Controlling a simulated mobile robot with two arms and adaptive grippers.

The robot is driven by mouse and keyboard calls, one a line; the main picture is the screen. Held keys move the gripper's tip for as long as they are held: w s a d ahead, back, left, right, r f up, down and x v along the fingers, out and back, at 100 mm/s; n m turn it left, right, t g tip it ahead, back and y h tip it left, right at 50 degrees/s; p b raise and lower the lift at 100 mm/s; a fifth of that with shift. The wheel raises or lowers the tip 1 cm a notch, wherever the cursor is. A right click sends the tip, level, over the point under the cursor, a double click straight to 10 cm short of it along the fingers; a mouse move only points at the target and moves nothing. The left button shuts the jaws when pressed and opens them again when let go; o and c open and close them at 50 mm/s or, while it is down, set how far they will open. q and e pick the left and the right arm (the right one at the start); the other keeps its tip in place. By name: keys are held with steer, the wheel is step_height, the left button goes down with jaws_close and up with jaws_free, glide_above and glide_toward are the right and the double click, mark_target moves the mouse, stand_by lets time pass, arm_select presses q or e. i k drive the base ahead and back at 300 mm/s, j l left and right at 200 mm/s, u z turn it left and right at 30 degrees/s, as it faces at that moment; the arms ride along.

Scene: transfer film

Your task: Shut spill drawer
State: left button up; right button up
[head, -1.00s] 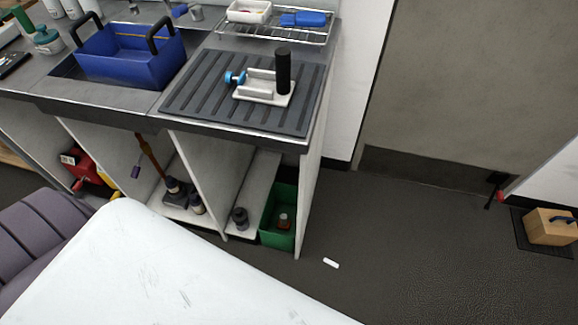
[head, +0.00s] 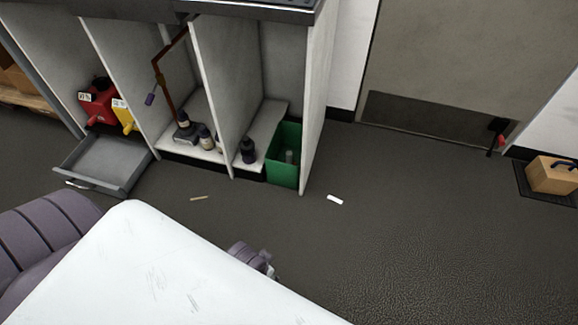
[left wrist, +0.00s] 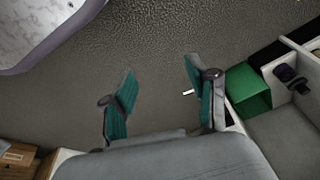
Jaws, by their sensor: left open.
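The grey spill drawer (head: 118,158) is pulled out low at the left in the head view, below a red container (head: 104,103) and a yellow one (head: 122,114). It looks empty, and its handle (head: 82,184) is on the front edge. My left gripper (left wrist: 158,95) is open in the left wrist view, with two teal-padded fingers apart and only floor between them. I cannot make out the drawer in that view. In the head view, a purple-grey part of mine shows just past my white body, without clear fingers. My right gripper is not in view.
A green bin (head: 287,142) stands in the rightmost bay; it also shows in the left wrist view (left wrist: 248,88). Dark bottles (head: 248,152) stand on low shelves. A white strip (head: 335,199) and a tan strip (head: 199,198) lie on the floor. Floor before the drawer is clear.

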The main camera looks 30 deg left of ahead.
mark_target(110, 165)
steer(key=i+l+u, duration=0.2)
steer(key=i, duration=0.15)
steer(key=i+u, duration=0.15)
steer(key=i, duration=0.2)
steer(key=u, duration=2.6)
